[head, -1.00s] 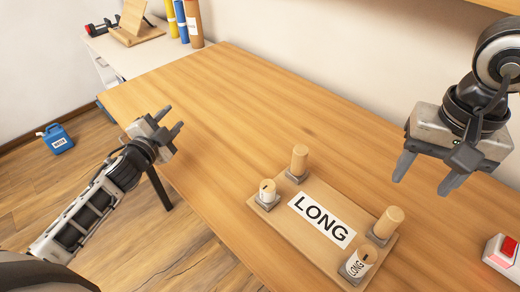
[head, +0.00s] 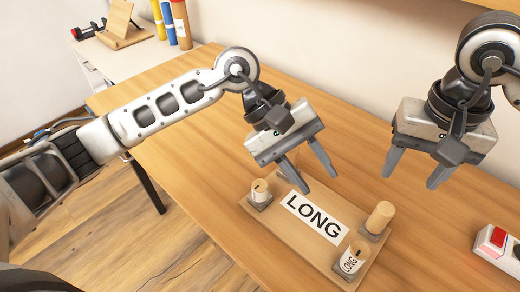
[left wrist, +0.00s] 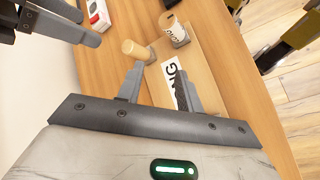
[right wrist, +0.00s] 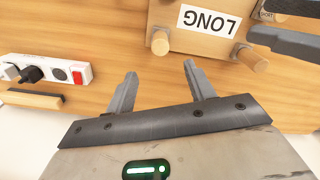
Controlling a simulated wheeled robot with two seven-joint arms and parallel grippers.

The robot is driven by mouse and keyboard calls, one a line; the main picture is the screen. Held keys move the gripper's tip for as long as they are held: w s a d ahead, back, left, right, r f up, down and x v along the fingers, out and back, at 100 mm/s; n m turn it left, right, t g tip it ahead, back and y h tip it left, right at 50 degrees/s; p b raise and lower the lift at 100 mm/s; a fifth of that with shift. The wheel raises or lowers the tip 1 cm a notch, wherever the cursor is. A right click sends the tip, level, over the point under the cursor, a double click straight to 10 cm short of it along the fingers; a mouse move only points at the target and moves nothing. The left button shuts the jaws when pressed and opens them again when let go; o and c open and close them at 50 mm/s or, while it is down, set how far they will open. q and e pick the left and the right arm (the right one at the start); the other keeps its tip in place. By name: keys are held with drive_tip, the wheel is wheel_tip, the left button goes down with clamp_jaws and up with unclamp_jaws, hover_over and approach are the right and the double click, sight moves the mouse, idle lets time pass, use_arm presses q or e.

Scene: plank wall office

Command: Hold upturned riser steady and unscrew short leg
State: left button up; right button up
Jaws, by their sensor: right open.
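The upturned riser (head: 240,214) lies on the table with its legs pointing up and a LONG label on its board. A front-left leg (head: 260,192), a back-right leg (head: 380,217) and a front-right leg marked LONG (head: 353,258) stand on it in the head view. The back-left leg is hidden behind my left gripper (head: 320,184), which is open and empty above the riser's back edge. My right gripper (head: 410,182) is open and empty, above and behind the back-right leg. The riser also shows in the left wrist view (left wrist: 208,55) and right wrist view (right wrist: 185,43).
A power strip (head: 495,247) with a red switch lies right of the riser; the right wrist view shows a black plug in it (right wrist: 30,74). A side desk (head: 95,55) at the back left holds a wooden stand (head: 117,25) and several tubes. The table's left part is clear.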

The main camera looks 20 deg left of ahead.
sight(378, 221)
use_arm(q)
drive_tip(key=a+m+y, duration=0.2)
drive_tip(key=a, duration=0.1)
drive_tip(key=w+a+f+m+t+y, duration=0.1)
drive_tip(key=a+m+y, duration=0.1)
drive_tip(key=m+y, duration=0.1)
drive_tip(key=w+a+m+t+y, duration=0.1)
drive_tip(key=a+m+y, duration=0.1)
drive_tip(key=a+y, duration=0.1)
drive_tip(key=shift+a+f, duration=0.3)
drive_tip(key=shift+w+a+r+m+y, duration=0.1)
drive_tip(key=shift+w+a+m+y, duration=0.05)
drive_tip(key=shift+a+m+y, duration=0.2)
drive_tip(key=shift+a, duration=0.1)
use_arm(e)
wheel_tip(378, 221, down, 16)
